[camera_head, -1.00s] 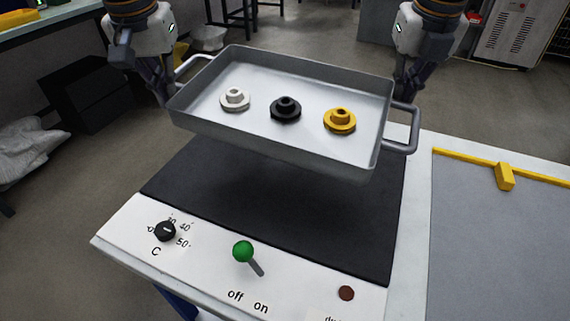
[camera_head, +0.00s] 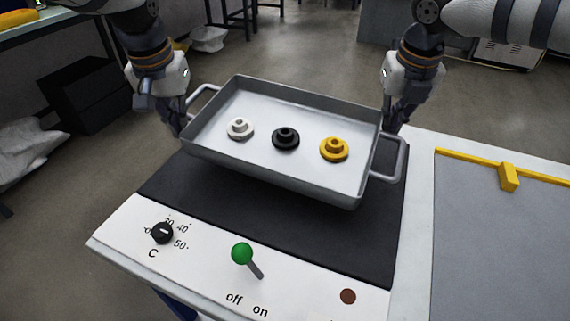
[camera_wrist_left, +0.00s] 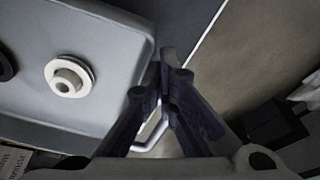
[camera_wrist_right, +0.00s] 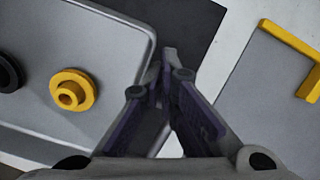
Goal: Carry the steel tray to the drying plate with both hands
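The steel tray (camera_head: 270,183) is over the black drying plate (camera_head: 225,210), with a handle at each end. Whether its underside touches the plate is hard to tell. It holds a white flanged part (camera_head: 239,128), a black one (camera_head: 285,139) and a yellow one (camera_head: 334,149). My left gripper (camera_head: 182,122) is shut on the tray's left handle (camera_wrist_left: 150,141). My right gripper (camera_head: 394,122) is at the right handle (camera_head: 402,160), its fingers closed together there. The fingers partly hide both grips. The white part also shows in the left wrist view (camera_wrist_left: 69,76), the yellow one in the right (camera_wrist_right: 73,90).
The plate's front panel has a black dial (camera_head: 162,233), a green-knobbed lever (camera_head: 242,254) and a brown button (camera_head: 348,297). To the right lies a grey panel (camera_head: 495,240) with a yellow bar (camera_head: 470,157) and block. A dark box (camera_head: 88,95) stands at the far left.

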